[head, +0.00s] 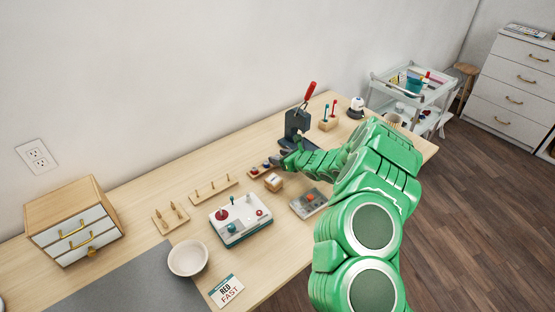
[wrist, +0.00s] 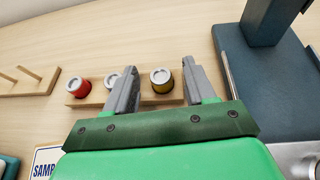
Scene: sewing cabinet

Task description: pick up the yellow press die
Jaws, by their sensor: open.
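The yellow press die (wrist: 162,81) is a small round piece with a grey top and a yellow-brown body. It stands in a wooden rack (wrist: 97,99), right of a red die (wrist: 77,88) and another grey-topped die (wrist: 113,80) that is partly hidden by a finger. My gripper (wrist: 160,85) is open, with one finger on each side of the yellow die in the wrist view. I cannot tell whether either finger touches it. In the head view, my gripper (head: 284,160) is at the rack, and the arm hides part of the area.
A dark press (wrist: 262,85) stands close to the right of my gripper; its red-handled lever (head: 309,91) shows in the head view. A pegged rack (head: 213,190) is to the left.

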